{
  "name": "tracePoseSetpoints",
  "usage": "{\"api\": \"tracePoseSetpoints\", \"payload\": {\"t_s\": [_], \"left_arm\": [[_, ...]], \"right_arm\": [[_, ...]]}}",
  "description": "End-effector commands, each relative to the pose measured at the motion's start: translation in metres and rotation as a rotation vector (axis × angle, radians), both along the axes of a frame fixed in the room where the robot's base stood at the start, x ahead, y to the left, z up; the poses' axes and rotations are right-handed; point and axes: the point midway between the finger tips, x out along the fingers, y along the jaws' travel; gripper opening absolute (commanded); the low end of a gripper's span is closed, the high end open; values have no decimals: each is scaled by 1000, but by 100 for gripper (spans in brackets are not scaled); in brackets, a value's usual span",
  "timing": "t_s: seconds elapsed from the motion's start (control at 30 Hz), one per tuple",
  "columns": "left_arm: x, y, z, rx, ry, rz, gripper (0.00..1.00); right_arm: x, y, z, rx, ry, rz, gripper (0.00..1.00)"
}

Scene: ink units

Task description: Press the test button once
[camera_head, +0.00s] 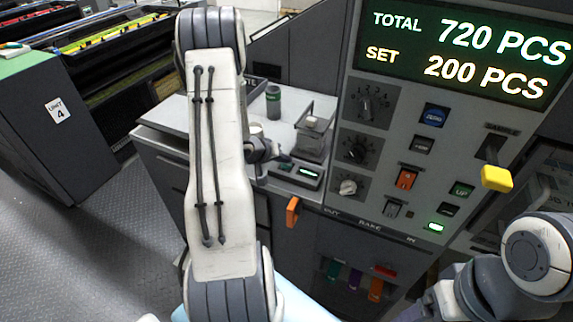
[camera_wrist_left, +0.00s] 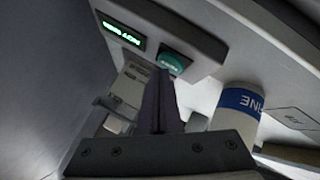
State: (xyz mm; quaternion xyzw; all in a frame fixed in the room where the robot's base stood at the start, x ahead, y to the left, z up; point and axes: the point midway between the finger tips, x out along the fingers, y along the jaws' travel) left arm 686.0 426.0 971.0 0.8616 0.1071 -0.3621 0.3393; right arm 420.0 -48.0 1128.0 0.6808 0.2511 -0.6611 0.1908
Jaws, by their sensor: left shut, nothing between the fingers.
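A round teal button (camera_wrist_left: 174,62) sits on a grey unit beside a small lit green display (camera_wrist_left: 122,33) in the left wrist view. Its lettering is too small to read, so I cannot confirm it is the test button. The display also shows in the head view (camera_head: 308,172), on a small unit on the white counter. My left gripper (camera_head: 285,158) is shut and empty beside this unit. In the left wrist view its fingers (camera_wrist_left: 160,75) point toward the teal button, just short of it or at it; I cannot tell whether they touch. My right gripper is out of view.
A white container with a blue band (camera_wrist_left: 237,105) stands close to the fingers. A dark green bottle (camera_head: 273,100) and a grey device (camera_head: 313,138) stand on the counter (camera_head: 165,118). A control panel with knobs, switches and a yellow lever (camera_head: 496,178) rises at right. An orange handle (camera_head: 292,212) sticks out below.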

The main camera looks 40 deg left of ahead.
Motion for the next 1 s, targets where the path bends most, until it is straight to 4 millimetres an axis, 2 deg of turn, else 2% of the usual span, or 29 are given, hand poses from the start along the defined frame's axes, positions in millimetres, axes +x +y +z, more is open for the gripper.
{"api": "tracePoseSetpoints", "payload": {"t_s": [1.0], "left_arm": [[0,0,-10,-1,1,0,0]], "right_arm": [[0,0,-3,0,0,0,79]]}}
